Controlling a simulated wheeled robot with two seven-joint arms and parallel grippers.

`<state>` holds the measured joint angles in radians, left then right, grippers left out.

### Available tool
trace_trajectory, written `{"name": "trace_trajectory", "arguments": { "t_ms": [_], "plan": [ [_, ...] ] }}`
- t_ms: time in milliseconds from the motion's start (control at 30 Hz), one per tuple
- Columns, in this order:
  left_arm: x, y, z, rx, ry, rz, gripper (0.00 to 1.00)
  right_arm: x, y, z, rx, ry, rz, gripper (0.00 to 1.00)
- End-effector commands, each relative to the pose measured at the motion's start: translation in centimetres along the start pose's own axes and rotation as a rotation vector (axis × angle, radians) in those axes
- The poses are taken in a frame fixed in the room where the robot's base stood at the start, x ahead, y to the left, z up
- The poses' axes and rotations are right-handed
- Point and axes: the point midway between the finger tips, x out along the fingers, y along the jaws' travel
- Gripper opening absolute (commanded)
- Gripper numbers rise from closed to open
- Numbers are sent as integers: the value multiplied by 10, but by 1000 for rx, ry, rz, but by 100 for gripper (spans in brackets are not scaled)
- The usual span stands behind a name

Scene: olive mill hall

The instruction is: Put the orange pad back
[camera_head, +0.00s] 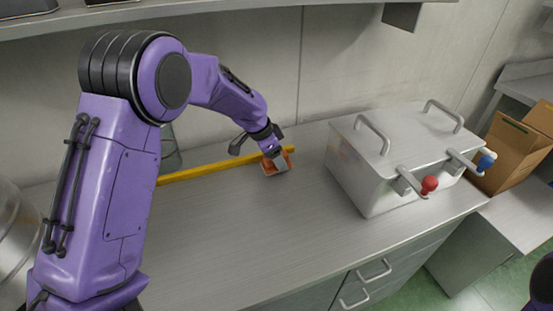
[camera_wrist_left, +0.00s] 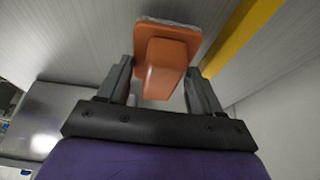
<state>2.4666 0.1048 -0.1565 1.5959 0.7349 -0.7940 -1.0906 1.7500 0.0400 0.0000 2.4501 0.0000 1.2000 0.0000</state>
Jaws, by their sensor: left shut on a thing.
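The orange pad (camera_head: 284,159) is at the back middle of the grey counter, in front of a yellow strip. In the left wrist view the orange pad (camera_wrist_left: 185,38) shows a flat plate with a raised block as its grip and a pale layer along its far edge. My left gripper (camera_head: 272,154) is shut on that block, with one finger on each side in the left wrist view (camera_wrist_left: 160,72). The pad is at or just above the counter; I cannot tell whether it touches. My right gripper is not in view.
The yellow strip (camera_head: 205,172) runs along the back of the counter (camera_head: 235,225). A metal box (camera_head: 375,160) with lid handles and red and blue knobs stands to the right. A cardboard box (camera_head: 515,150) is beyond it. The counter's front middle is clear.

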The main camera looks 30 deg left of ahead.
Motion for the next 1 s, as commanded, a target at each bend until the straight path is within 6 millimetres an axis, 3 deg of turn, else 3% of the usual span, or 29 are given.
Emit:
{"name": "trace_trajectory", "arguments": {
  "t_ms": [100,400,433,500,833,1000],
  "plan": [
    [13,0,6,-1,-1,0,36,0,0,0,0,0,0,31],
    [16,0,7,-1,0,0,36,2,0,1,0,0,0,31],
    [15,0,7,0,0,-1,75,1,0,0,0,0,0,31],
    [15,0,6,0,0,-1,90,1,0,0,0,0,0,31],
    [9,0,5,1,0,-2,90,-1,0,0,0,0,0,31],
    [-25,0,5,1,5,-4,90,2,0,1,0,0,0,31]
  ]
}}
